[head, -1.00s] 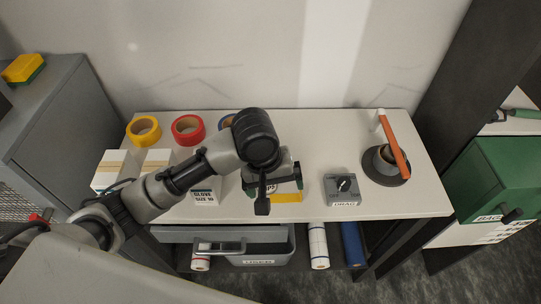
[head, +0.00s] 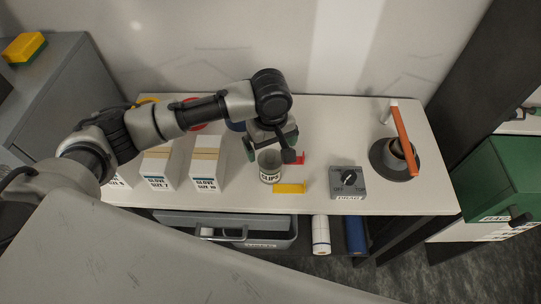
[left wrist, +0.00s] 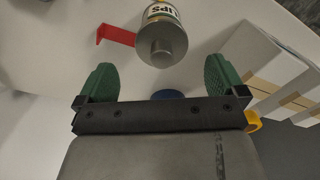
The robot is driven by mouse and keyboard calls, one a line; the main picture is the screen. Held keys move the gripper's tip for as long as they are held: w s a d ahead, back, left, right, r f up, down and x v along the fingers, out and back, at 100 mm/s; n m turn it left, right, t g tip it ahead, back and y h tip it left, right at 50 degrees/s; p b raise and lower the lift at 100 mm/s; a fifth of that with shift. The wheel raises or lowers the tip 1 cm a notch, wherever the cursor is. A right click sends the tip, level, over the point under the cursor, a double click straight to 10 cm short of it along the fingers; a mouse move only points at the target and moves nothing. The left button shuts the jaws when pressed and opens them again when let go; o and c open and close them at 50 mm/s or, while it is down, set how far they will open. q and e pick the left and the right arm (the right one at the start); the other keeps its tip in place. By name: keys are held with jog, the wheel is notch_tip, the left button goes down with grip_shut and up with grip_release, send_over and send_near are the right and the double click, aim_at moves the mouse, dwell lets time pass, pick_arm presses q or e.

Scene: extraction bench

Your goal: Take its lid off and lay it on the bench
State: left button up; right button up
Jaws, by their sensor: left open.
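A small jar labelled CLIPS (head: 270,174) stands upright on the bench (head: 320,125). In the left wrist view the jar (left wrist: 162,14) shows at the top, with its grey lid (left wrist: 172,38) and round knob facing the camera. The lid appears to be on the jar. My left gripper (head: 270,148) is just behind and above the jar in the head view. Its green-padded fingers are spread and empty; in the left wrist view the gripper (left wrist: 162,82) has the jar beyond the gap between its fingertips. My right gripper is in neither view.
A yellow bracket (head: 289,188) lies in front of the jar and a red one (head: 299,158) beside it. Glove boxes (head: 207,168) stand left, a dial box (head: 347,183) right. A dark round base with an orange-handled tool (head: 403,139) stands farther right. Bench between is clear.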

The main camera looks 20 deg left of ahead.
aim_at(270, 153)
pick_arm(q)
jog(key=shift+s+f+p, duration=0.15)
jog(key=shift+f+p, duration=0.25)
jog(key=shift+f, duration=1.55)
jog(key=c, duration=1)
